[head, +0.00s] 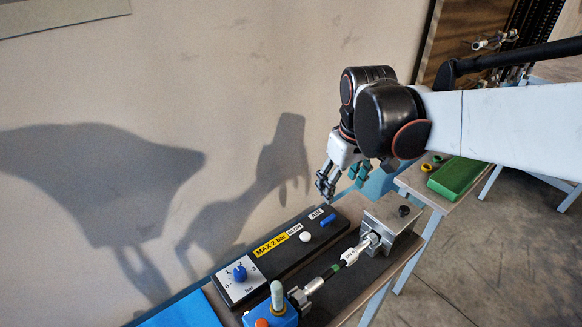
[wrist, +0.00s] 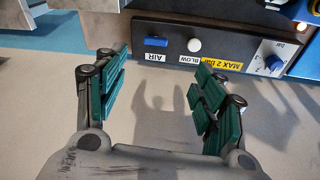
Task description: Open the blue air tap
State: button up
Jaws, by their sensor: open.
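The blue air tap (head: 328,220) is a small blue lever by the AIR label at the far right end of the dark control panel (head: 283,262). In the wrist view the tap (wrist: 155,42) is a blue bar lying crosswise above the AIR label. My gripper (head: 343,180) is open and empty, pointing down above the tap end of the panel. In the wrist view its green-padded fingers (wrist: 162,66) stand wide apart, with the tap beyond and between them in the picture. I see no contact with the tap.
A white BLOW button (head: 305,237) sits beside the tap, then a yellow MAX 2 bar label and a blue pressure knob (head: 240,273). A metal block (head: 391,228) with a hose fitting stands to the right. A wall is behind; a green box (head: 457,178) lies farther right.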

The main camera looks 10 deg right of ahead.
jog(key=n+g, duration=0.1)
jog(key=g, duration=0.1)
send_over(329, 219)
notch_tip(329, 219, down, 2)
jog(key=f, duration=0.2)
jog(key=shift+n, duration=0.4)
notch_tip(329, 219, down, 13)
jog(key=b, duration=0.4)
jog(key=shift+f, duration=0.1)
jog(key=c, duration=1.1)
